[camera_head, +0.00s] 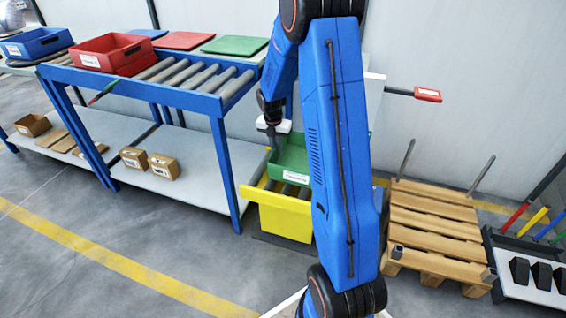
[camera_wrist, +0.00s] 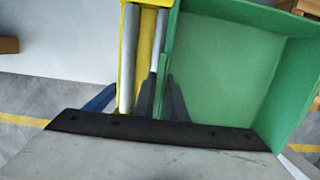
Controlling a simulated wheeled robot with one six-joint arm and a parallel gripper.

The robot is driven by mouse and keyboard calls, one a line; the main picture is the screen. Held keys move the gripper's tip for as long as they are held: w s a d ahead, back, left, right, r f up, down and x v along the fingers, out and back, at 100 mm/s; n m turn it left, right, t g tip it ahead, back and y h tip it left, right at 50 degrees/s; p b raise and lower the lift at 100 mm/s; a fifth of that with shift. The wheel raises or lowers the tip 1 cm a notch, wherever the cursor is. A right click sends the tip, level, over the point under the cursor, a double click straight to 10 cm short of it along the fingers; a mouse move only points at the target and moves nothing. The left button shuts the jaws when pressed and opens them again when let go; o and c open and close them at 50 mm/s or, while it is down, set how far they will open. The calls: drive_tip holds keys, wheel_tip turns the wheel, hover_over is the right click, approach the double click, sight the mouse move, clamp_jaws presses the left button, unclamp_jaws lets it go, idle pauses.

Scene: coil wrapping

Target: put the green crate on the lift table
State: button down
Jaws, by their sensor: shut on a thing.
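The green crate (camera_head: 289,172) is upright over the yellow lift table (camera_head: 285,221), whose rollers show beside it. I cannot tell whether the crate rests on the rollers or hangs just above them. My gripper (camera_head: 272,132) is shut on the crate's left wall. In the wrist view the dark fingers of my gripper (camera_wrist: 168,100) are at the wall of the empty green crate (camera_wrist: 235,75). The lift table's yellow edge (camera_wrist: 126,50) and rollers lie to its left. My blue arm hides the crate's right side and part of the table in the head view.
A blue roller conveyor (camera_head: 225,110) stands at left, with a red crate (camera_head: 112,56) on it and small cardboard boxes (camera_head: 164,166) on its lower shelf. A wooden pallet (camera_head: 435,225) with upright posts stands to the right. Floor in front of the conveyor is clear.

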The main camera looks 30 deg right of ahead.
sight(276, 159)
drive_tip(key=shift+f, duration=3.1)
drive_tip(key=c, duration=1.8)
unclamp_jaws()
drive_tip(key=shift+f, duration=0.1)
